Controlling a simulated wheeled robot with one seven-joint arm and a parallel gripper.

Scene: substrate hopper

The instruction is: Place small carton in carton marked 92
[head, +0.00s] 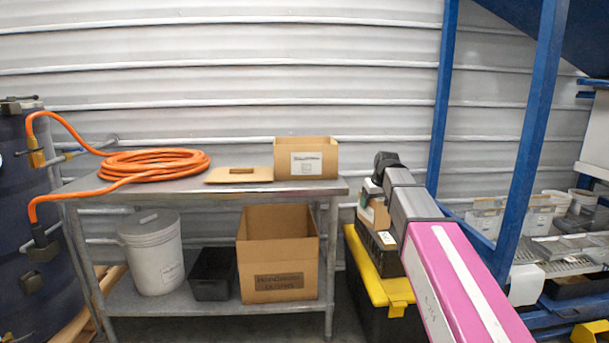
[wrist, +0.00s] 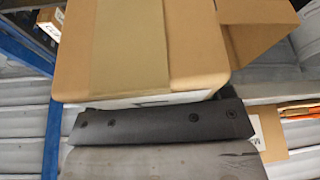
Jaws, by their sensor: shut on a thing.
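The small carton (head: 375,214) is tan. My gripper (head: 371,192) is shut on it, above the black box and right of the bench. In the wrist view the carton (wrist: 145,45), closed with a wide tape strip, fills the top middle, beyond my dark gripper body. It hides the fingertips. I cannot read a 92 anywhere. An open carton (head: 306,160) with a white label stands on the bench top. A larger open carton (head: 279,273) with dark print stands on the lower shelf. A labelled thing (head: 387,239) is partly hidden behind my arm.
The metal bench (head: 235,190) also bears a coiled orange hose (head: 155,163) and a flat cardboard piece (head: 240,175). A white bucket (head: 153,252) and a black bin (head: 213,274) stand below. A black box with a yellow lid (head: 372,265) and a blue frame (head: 530,130) are at right.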

